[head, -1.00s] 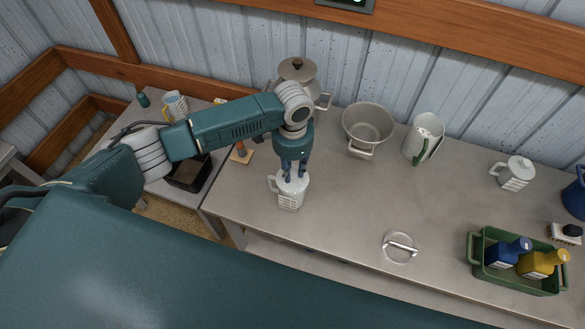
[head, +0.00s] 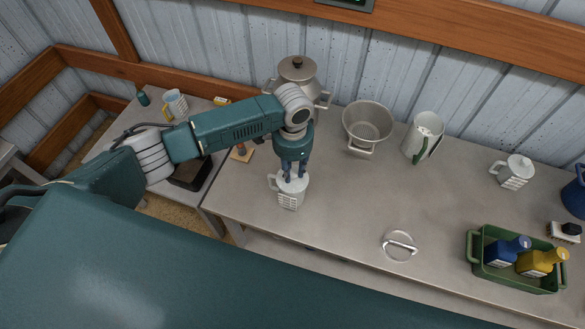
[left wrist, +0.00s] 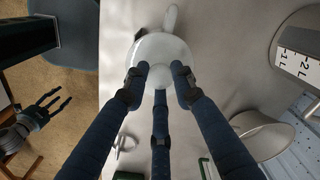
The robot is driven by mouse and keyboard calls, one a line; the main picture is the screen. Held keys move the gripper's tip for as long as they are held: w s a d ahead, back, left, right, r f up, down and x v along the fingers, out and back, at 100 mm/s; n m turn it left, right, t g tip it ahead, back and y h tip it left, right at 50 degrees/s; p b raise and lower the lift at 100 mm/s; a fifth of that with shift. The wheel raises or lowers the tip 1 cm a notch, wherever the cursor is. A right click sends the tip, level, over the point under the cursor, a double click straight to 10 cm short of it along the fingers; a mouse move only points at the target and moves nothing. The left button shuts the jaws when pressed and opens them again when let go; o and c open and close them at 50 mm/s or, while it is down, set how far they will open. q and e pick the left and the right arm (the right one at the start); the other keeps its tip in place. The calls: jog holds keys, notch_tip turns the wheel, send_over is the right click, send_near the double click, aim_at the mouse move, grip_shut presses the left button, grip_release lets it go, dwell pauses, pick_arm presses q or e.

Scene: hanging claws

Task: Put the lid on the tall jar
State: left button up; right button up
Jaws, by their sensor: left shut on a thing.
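A white jar (head: 290,198) with a side handle and a grid-patterned label stands upright near the left of the grey table. My left gripper (head: 292,175) points straight down above it, shut on a pale round lid (left wrist: 160,50) at the jar's mouth. I cannot tell whether the lid is fully seated on the rim. The jar's handle (left wrist: 170,17) sticks out past the lid in the left wrist view. My right gripper (left wrist: 55,105) hangs open and empty off to the side in that view.
A flat lid with a bar handle (head: 399,246) lies at the front. A lidded pot (head: 299,77), a strainer (head: 367,126) and a jug (head: 423,138) stand behind. The table's middle is clear.

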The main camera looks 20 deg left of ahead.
pick_arm(q)
jog(key=shift+f, duration=0.35)
jog(key=o, duration=1.1)
jog(key=shift+r, duration=0.1)
notch_tip(320, 180, up, 12)
jog(key=shift+f, duration=0.1)
